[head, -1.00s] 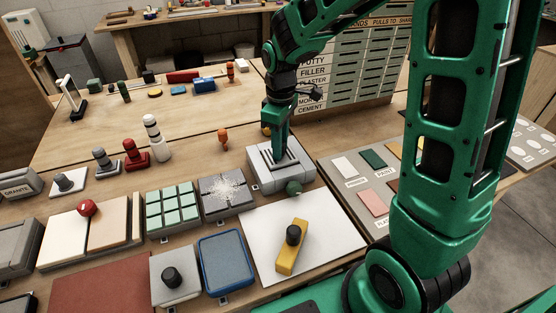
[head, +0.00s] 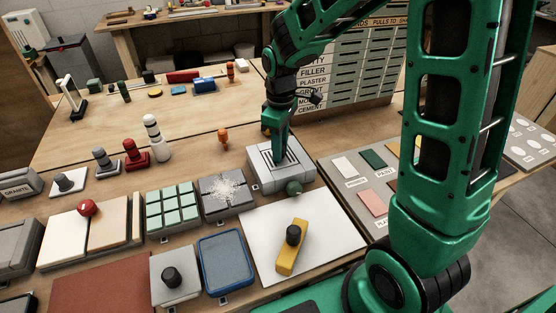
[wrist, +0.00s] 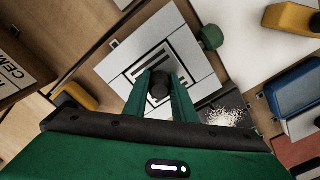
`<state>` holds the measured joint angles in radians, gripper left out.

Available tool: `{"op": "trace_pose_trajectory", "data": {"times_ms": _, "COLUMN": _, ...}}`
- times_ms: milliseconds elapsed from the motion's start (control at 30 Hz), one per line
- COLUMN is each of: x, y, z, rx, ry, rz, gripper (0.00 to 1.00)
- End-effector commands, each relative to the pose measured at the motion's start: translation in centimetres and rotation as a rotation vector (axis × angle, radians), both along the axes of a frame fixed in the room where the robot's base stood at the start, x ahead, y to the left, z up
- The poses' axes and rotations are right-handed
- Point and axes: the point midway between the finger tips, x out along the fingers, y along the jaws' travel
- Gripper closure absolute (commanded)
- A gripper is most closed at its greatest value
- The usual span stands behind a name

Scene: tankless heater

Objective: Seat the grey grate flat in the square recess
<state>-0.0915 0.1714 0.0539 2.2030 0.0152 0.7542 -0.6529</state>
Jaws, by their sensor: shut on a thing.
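The grey grate (head: 268,158) is a small slotted square on top of a pale tiled block (head: 262,178). Its dark slots also show in the wrist view (wrist: 146,68), in the middle of the block (wrist: 118,66). My gripper (head: 281,157) points down over the grate and is shut on its black knob (wrist: 160,84). The fingers hide part of the grate and the recess edge. The grate appears level and very close to the block top; I cannot tell whether it sits flush in the square recess.
A green round knob (head: 293,187) stands at the block's front corner. A white board with a yellow float (head: 290,258) lies in front. A speckled grey tile block (head: 226,193) is close on the left, and a sample board (head: 350,185) is on the right.

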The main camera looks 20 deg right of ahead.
Motion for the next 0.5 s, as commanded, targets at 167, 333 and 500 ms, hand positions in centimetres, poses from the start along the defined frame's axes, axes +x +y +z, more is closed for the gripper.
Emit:
{"op": "trace_pose_trajectory", "data": {"times_ms": 167, "x": 0.00, "y": 0.00, "z": -0.12, "rx": 0.000, "ry": 0.000, "rz": 0.000, "gripper": 1.00}}
{"op": "trace_pose_trajectory", "data": {"times_ms": 333, "x": -0.01, "y": 0.00, "z": -0.13, "rx": 0.000, "ry": 0.000, "rz": 0.000, "gripper": 0.59}}
{"op": "trace_pose_trajectory", "data": {"times_ms": 500, "x": -0.03, "y": 0.00, "z": -0.15, "rx": 0.000, "ry": 0.001, "rz": 0.000, "gripper": 0.54}}
